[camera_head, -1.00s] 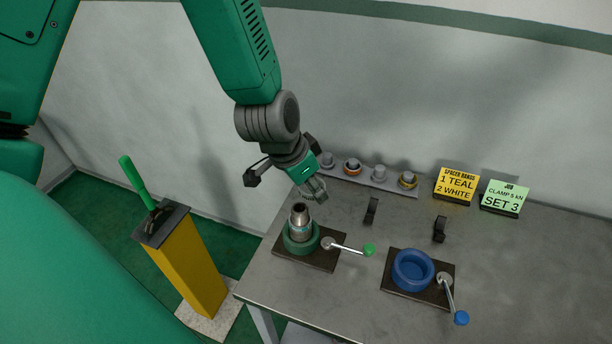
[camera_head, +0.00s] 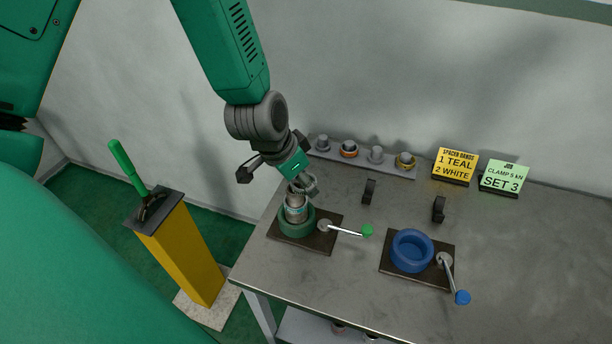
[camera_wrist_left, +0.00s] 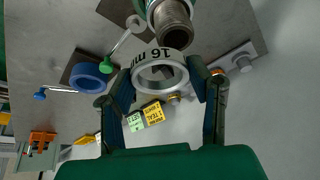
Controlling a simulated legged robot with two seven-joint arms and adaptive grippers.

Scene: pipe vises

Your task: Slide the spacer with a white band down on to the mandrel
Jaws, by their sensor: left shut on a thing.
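My left gripper (camera_head: 304,185) is shut on the spacer with a white band (camera_wrist_left: 160,72), a pale ring marked "16 m…" held between its two fingertips. The ring's hole shows in the left wrist view. The mandrel (camera_head: 295,206) stands upright in the green vise (camera_head: 297,222); its threaded tip also shows in the left wrist view (camera_wrist_left: 172,28). A teal band shows low around the mandrel. In the head view the gripper is at the mandrel's top, slightly to the right, and partly hides it. The spacer appears beside the tip, not around it. My right gripper is out of view.
A peg rack (camera_head: 362,164) behind holds an orange-banded ring and a yellow-banded ring. A blue vise (camera_head: 412,250) is to the right. Two black brackets (camera_head: 369,191) stand between. Signs (camera_head: 456,166) read "1 TEAL 2 WHITE" and "SET 3". A yellow pedestal (camera_head: 185,255) with a green lever stands left.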

